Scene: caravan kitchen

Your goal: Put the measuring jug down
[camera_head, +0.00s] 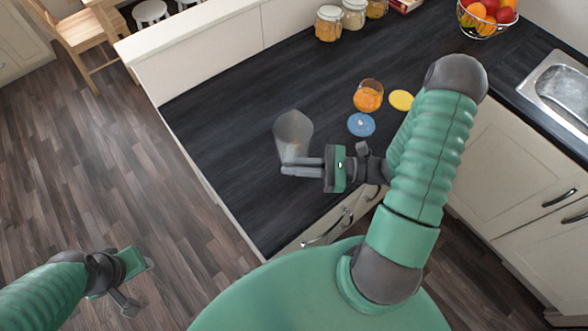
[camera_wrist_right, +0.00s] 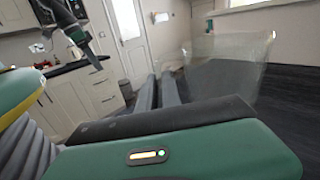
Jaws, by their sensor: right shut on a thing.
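The measuring jug (camera_head: 293,128) is clear and see-through, over the dark worktop (camera_head: 225,100) near its left front part. My right gripper (camera_head: 287,167) is shut on the jug at its lower side. In the right wrist view the jug (camera_wrist_right: 228,68) is at the right, beside the fingers (camera_wrist_right: 160,90). I cannot tell whether its base touches the worktop. My left gripper (camera_head: 128,290) is low on the left over the floor, away from the jug; its finger gap does not show clearly.
A glass with orange contents (camera_head: 368,97), a blue disc (camera_head: 361,124) and a yellow disc (camera_head: 401,100) are right of the jug. Jars (camera_head: 329,23) and a fruit basket (camera_head: 486,20) stand at the back. A sink (camera_head: 555,90) is at right. The worktop left of the jug is clear.

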